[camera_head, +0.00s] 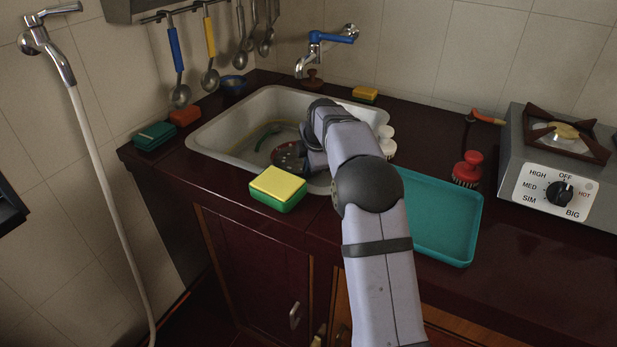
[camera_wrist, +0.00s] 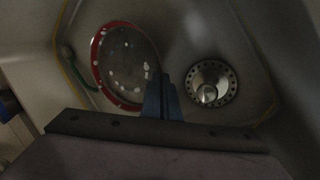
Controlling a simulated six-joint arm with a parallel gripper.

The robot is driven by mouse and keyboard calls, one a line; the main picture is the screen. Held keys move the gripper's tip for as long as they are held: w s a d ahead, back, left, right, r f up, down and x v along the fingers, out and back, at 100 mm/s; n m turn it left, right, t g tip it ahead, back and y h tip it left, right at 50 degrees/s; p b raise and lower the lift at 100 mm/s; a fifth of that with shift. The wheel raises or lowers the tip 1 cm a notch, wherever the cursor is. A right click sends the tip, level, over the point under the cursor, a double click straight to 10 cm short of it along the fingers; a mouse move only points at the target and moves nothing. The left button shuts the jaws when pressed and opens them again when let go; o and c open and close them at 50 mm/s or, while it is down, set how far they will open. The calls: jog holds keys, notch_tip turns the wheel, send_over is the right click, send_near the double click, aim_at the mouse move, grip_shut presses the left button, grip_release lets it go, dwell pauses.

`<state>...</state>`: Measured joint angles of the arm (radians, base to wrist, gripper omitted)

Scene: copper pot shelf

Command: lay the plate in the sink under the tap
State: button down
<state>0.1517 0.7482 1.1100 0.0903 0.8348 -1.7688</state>
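The plate (camera_head: 288,157) is dark with a red rim and pale spots. It is in the sink basin (camera_head: 230,148), partly hidden by my gripper in the head view. In the wrist view the plate (camera_wrist: 125,65) is left of the drain (camera_wrist: 211,83). My gripper's fingers (camera_wrist: 162,98) are close together at the plate's near right edge and look shut on its rim. The fingers are hidden in the head view. I cannot tell whether the plate touches the sink floor. The blue-handled tap (camera_head: 313,55) is on the wall behind the basin.
A yellow-green sponge (camera_head: 278,188) is at the sink's front edge. A teal tray (camera_head: 440,215) lies right of my arm, with a red brush (camera_head: 467,168) behind it. A stove (camera_head: 560,165) stands far right. A green curved item (camera_head: 267,137) lies in the basin.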

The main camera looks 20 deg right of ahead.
jog(key=shift+f, duration=1.5)
jog(key=shift+f, duration=0.2)
jog(key=c, duration=2)
grip_release()
jog(key=shift+c, duration=0.2)
jog(key=shift+s+r, duration=0.15)
jog(key=shift+r, duration=0.4)
jog(key=v, duration=1.1)
